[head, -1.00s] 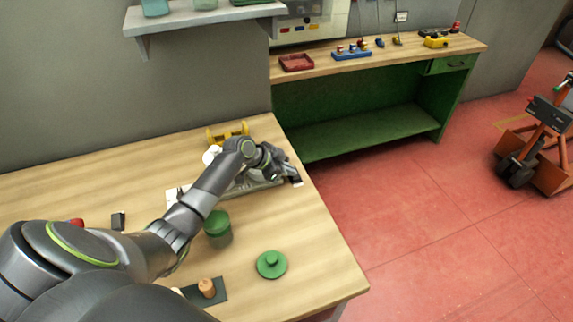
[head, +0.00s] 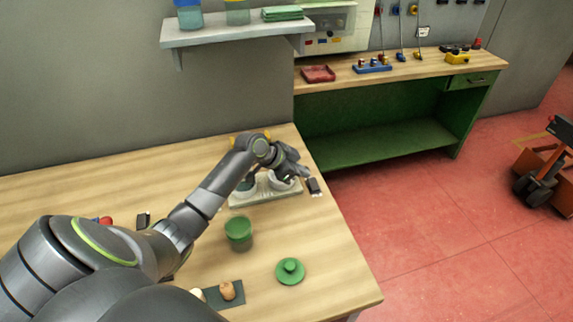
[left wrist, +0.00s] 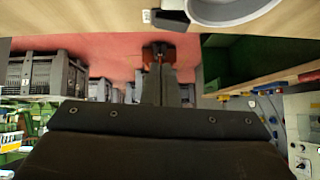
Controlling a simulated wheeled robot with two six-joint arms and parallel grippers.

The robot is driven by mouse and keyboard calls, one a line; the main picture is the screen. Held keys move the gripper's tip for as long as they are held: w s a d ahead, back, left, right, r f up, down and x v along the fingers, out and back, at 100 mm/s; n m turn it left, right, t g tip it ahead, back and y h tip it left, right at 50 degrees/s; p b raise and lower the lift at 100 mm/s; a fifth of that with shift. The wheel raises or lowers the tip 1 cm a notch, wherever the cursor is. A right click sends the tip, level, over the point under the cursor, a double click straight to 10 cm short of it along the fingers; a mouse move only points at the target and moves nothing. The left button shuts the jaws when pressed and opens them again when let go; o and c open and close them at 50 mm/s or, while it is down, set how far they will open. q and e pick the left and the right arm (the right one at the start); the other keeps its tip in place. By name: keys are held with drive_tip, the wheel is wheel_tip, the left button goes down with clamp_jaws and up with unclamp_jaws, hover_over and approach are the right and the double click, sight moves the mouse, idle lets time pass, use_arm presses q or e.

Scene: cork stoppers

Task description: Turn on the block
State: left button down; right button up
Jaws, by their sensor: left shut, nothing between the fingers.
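I cannot tell for certain which thing is the block. A pale grey base (head: 262,195) with two round grey vessels stands near the table's right edge, partly hidden under my left arm. A small dark piece with a pale end (head: 314,187) sits just right of it; in the left wrist view it shows at the top (left wrist: 171,18), beside a grey round vessel (left wrist: 232,10). My left gripper (head: 304,174) is over the right side of the base, shut and empty; whether it touches anything is unclear. It also shows in the left wrist view (left wrist: 160,80). My right gripper is not in view.
A green-lidded jar (head: 238,234), a loose green lid (head: 290,271) and a dark mat (head: 229,297) with corks (head: 227,290) are on the near table. Another small dark piece (head: 143,220) lies left.

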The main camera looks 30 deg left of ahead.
use_arm(q)
drive_tip(key=b+v, duration=0.1)
drive_tip(key=v, duration=0.5)
drive_tip(key=shift+d, duration=0.15)
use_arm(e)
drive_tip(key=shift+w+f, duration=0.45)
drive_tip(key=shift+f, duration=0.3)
